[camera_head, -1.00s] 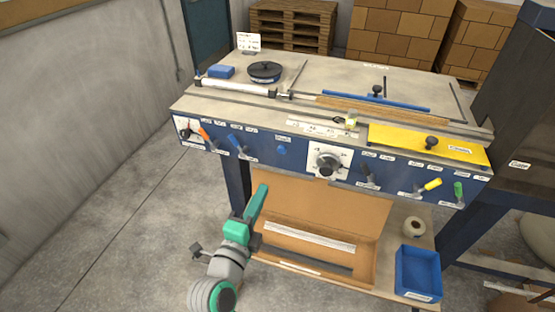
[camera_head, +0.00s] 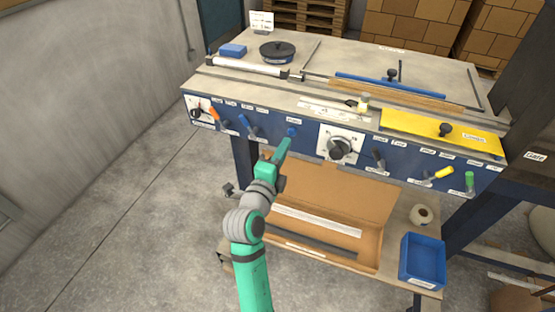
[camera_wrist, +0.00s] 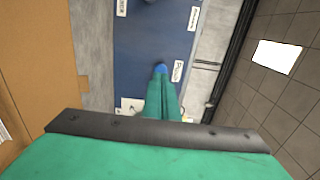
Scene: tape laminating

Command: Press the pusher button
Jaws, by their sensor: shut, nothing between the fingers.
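The pusher button is a small blue round button (camera_head: 291,131) on the blue front panel (camera_head: 310,134) of the laminating bench, below a small white label. It also shows in the wrist view (camera_wrist: 160,68), right at the ends of the fingers. My gripper (camera_head: 286,142) is shut and empty, its green fingers pointing up at the button from just below. In the wrist view the fingertips (camera_wrist: 161,77) overlap the button's lower edge. I cannot tell whether they touch it.
Left of the button are an orange lever (camera_head: 214,115) and a blue lever (camera_head: 244,122). To the right are a dial (camera_head: 340,149) and a dark lever (camera_head: 378,158). Below is an open cardboard box (camera_head: 340,190) on the lower shelf, with a blue bin (camera_head: 422,262) beside it.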

